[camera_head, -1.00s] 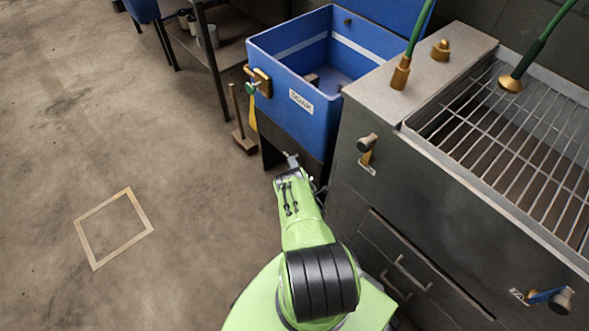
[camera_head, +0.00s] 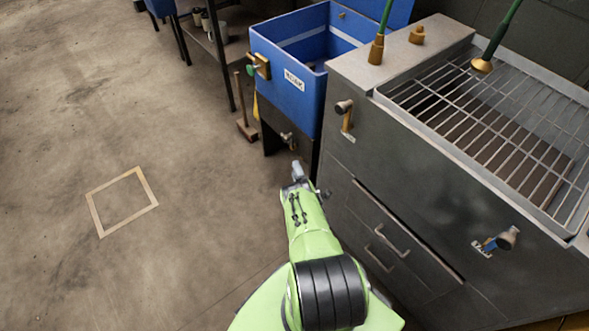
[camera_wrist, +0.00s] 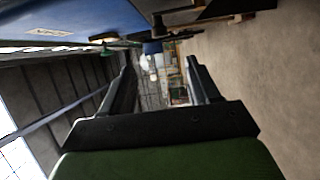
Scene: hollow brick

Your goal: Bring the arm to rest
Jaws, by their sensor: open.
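My green arm reaches forward over the floor in the head view, low in front of the grey cabinet. My gripper (camera_head: 297,170) is at its far end, small in that view, beside the cabinet's left side and short of the blue tub. In the wrist view my gripper (camera_wrist: 160,75) shows two dark fingers standing well apart. Nothing is between them, and the room lies beyond.
The grey cabinet (camera_head: 400,180) with a wire rack (camera_head: 490,120) stands close on the right. A blue tub (camera_head: 285,85) on a dark stand is ahead. A wooden-based tool (camera_head: 247,130) stands left of it. The floor at left is clear, with a marked square (camera_head: 150,205).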

